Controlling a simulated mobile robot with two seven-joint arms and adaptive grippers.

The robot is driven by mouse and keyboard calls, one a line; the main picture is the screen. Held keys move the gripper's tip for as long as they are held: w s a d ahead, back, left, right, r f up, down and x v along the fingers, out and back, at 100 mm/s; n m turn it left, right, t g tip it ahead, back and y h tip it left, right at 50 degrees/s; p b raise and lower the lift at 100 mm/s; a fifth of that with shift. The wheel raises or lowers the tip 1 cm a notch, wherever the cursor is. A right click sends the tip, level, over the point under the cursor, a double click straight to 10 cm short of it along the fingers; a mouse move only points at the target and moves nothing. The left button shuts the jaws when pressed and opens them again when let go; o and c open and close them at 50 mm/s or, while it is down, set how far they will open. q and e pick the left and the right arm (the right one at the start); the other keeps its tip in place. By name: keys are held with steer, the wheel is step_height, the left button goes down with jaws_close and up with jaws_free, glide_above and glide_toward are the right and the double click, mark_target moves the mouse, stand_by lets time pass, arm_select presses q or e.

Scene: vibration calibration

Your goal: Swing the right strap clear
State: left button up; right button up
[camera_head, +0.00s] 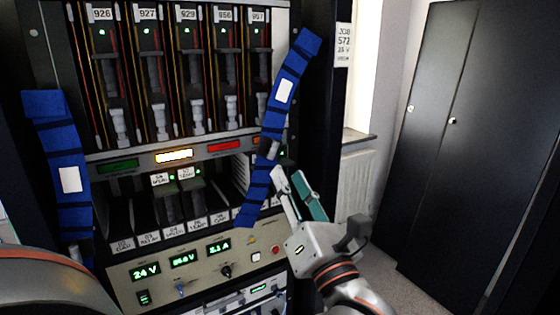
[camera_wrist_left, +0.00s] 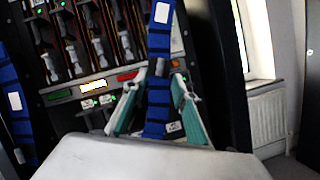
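The right strap (camera_head: 284,72) is a blue band with dark stripes and a white label. It hangs slanted across the right side of the rack, upper end leaning right. It also shows in the left wrist view (camera_wrist_left: 158,97), with a grey clip at mid-length. My left gripper (camera_head: 288,172) is open at the strap's lower half. In the left wrist view its teal-padded fingers (camera_wrist_left: 157,80) stand on either side of the strap, with gaps visible. Whether the strap lies fully between them in depth is unclear. My right gripper is in neither view.
The left strap (camera_head: 59,140) hangs on the rack's left side. The rack holds upright modules with numbered tags, an open lower bay, and a control panel (camera_head: 130,273) with green readouts. A radiator (camera_head: 356,185) and dark cabinet (camera_head: 500,120) stand right, with floor between rack and cabinet.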

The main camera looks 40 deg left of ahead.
mark_target(275, 151)
arm_select(q)
steer(key=shift+p+x, duration=0.4)
steer(key=shift+x, duration=3.55)
steer(key=shift+f, duration=0.15)
jaws_close()
